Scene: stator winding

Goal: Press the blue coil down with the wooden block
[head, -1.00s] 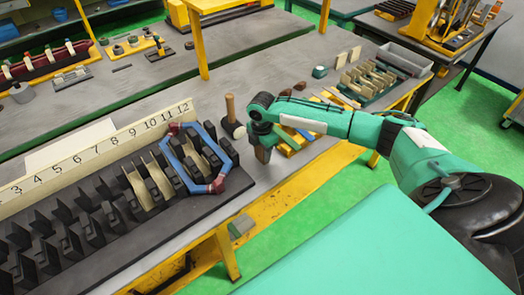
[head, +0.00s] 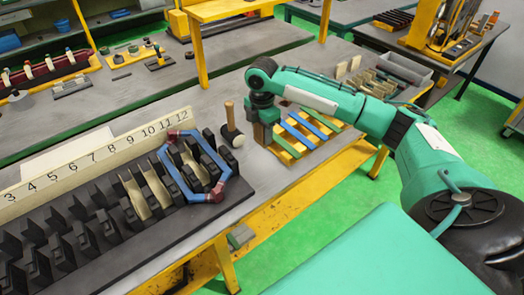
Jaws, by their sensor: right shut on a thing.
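The blue coil (head: 169,175), a long six-sided loop with reddish wrapped ends, sits on the black slotted stator (head: 100,262) near the numbers 11 and 12. It lies around several black teeth and pale slot liners. My right gripper (head: 264,124) is to the right of the coil and apart from it, above the grey bench beside the mallet. It is shut on a small brownish piece, apparently the wooden block (head: 262,134), mostly hidden by the fingers. My left gripper is not in view.
A mallet (head: 231,122) with a wooden handle stands between the coil and my right gripper. A yellow tray (head: 287,156) with blue and green strips lies just right of the gripper. A numbered board (head: 100,155) runs behind the stator.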

